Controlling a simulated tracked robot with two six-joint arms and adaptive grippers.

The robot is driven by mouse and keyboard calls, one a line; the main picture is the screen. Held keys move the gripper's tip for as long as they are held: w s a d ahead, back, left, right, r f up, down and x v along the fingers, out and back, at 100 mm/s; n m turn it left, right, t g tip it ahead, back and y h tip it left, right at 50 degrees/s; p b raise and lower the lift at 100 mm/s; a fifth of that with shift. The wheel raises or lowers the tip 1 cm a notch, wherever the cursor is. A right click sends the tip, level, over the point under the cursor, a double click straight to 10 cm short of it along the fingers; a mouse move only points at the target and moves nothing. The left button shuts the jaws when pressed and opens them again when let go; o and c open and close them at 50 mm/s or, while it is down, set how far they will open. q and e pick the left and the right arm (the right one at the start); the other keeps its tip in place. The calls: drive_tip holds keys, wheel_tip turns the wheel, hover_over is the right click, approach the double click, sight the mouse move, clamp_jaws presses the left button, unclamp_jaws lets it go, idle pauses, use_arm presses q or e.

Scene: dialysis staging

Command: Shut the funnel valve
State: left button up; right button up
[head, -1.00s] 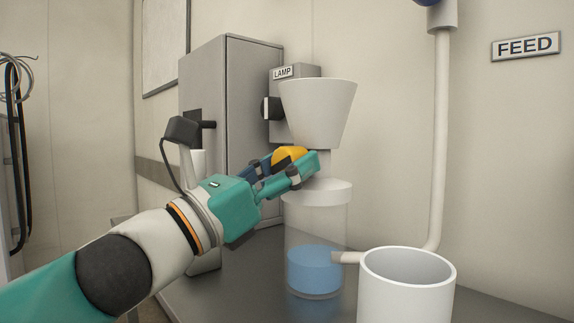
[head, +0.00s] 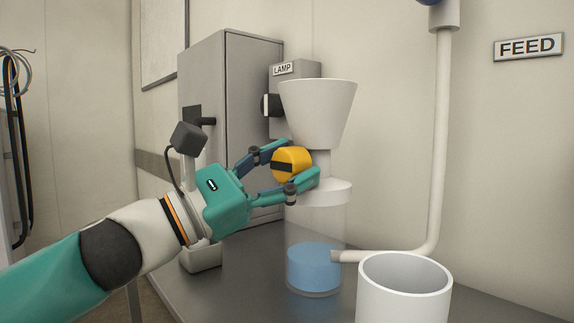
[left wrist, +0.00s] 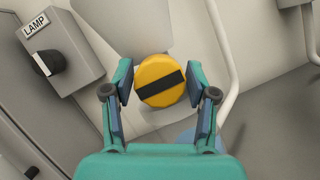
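The funnel valve's round yellow knob (head: 292,163), with a black bar across its face, sits below the white funnel (head: 318,108). The bar looks nearly level in the head view. In the left wrist view the knob (left wrist: 160,72) is face-on, its bar tilted up to the right. My left gripper (head: 288,166) is open, with one finger on each side of the knob. The left wrist view shows narrow gaps between the fingers (left wrist: 160,88) and the knob. A clear jar (head: 316,222) with blue liquid stands below the funnel. My right gripper is not in view.
A grey cabinet (head: 245,110) and a LAMP switch box (head: 300,72) stand behind the gripper. A white open cup (head: 404,300) is at the front right, by the white feed pipe (head: 440,140). The dark bench (head: 240,285) is clear at front left.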

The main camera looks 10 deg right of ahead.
use_arm(q)
drive_tip(key=shift+o, duration=0.8)
drive_tip(key=shift+a, duration=0.1)
drive_tip(key=v, duration=1.2)
